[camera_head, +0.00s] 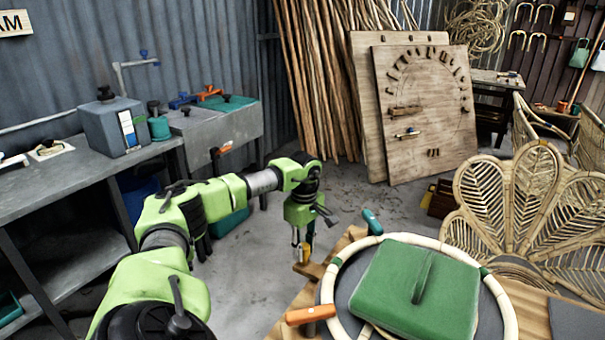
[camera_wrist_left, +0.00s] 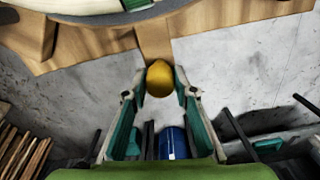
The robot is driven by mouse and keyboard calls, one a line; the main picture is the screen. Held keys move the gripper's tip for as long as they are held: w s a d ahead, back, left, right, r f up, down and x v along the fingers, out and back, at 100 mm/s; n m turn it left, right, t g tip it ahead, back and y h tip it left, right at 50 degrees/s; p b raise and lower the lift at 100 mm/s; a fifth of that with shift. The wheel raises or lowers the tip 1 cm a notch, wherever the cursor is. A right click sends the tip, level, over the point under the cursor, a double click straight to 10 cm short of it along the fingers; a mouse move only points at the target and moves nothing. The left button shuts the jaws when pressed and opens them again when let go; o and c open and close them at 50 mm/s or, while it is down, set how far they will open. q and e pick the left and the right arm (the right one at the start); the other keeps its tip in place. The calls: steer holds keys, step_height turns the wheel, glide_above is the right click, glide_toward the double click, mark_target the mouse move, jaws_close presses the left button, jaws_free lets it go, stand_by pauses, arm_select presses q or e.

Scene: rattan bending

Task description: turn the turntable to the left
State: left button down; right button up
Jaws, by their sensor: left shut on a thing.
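The round turntable (camera_head: 493,300) has a dark grey top and a pale rattan ring (camera_head: 334,270) around it, at the lower right of the head view. A green block with a ridge (camera_head: 420,290) sits on it. My left gripper (camera_head: 302,248) points down at the left of the turntable. In the left wrist view its fingers (camera_wrist_left: 160,88) are closed on a yellow knob (camera_wrist_left: 159,76) at the end of a wooden arm (camera_wrist_left: 154,43). In the head view the knob is partly hidden by the fingers. My right gripper is not in view.
An orange handle (camera_head: 310,314) and a teal handle (camera_head: 372,222) stand by the ring. A grey workbench (camera_head: 60,180) stands at left and a rattan chair back (camera_head: 520,190) at right. Wooden boards (camera_head: 425,120) lean behind. Bare floor (camera_head: 250,265) lies between bench and turntable.

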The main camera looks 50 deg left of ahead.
arm_select(q)
steer(key=shift+w+a+r, duration=0.1)
steer(key=shift+w, duration=0.1)
stand_by(0.3)
steer(key=c, duration=1.6)
jaws_free()
steer(key=shift+c, duration=0.2)
steer(key=shift+w, duration=0.15)
step_height(320, 180, up, 12)
